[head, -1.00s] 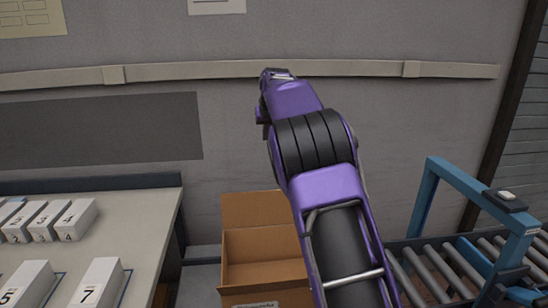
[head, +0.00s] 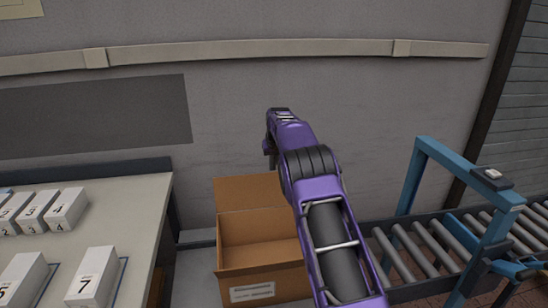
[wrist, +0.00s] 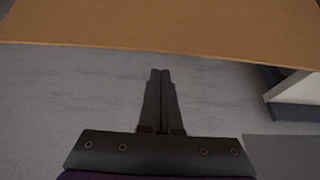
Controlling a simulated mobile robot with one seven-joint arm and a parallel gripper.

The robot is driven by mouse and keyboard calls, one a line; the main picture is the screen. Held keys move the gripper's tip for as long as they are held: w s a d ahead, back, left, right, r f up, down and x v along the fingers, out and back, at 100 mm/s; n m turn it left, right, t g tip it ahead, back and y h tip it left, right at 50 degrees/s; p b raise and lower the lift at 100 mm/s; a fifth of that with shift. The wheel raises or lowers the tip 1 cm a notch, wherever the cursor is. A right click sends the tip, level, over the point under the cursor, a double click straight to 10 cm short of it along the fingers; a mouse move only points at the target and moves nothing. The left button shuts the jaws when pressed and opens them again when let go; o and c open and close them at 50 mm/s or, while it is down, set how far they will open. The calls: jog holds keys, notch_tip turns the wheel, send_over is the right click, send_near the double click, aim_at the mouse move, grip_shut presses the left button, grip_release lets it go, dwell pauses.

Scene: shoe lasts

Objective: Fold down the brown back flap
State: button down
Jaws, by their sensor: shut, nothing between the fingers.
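The open cardboard box (head: 262,283) stands on the floor between the table and the roller conveyor. Its brown back flap (head: 245,192) stands up at the rear, against the grey wall side. My arm reaches over the box's right side, and its end is above and behind the flap. In the wrist view my gripper (wrist: 160,72) is shut and empty. Its fingertips are just short of the edge of a brown cardboard panel (wrist: 160,25), apparently the back flap; I cannot tell whether they touch. The box's right part is hidden by my arm.
A table (head: 138,215) with numbered white boxes (head: 92,278) stands at the left. A roller conveyor (head: 435,250) with a blue frame (head: 418,190) is at the right. The grey wall (head: 230,100) with a rail closes off the back.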

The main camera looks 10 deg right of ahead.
jog(key=shift+s+r, duration=0.25)
jog(key=shift+s, duration=0.4)
jog(key=shift+s+r, duration=0.2)
jog(key=shift+s, duration=0.45)
jog(key=shift+s+r, duration=0.25)
jog(key=shift+s, duration=0.4)
jog(key=shift+s+f+b, duration=0.1)
jog(key=shift+f+b, duration=0.05)
jog(key=shift+b, duration=0.75)
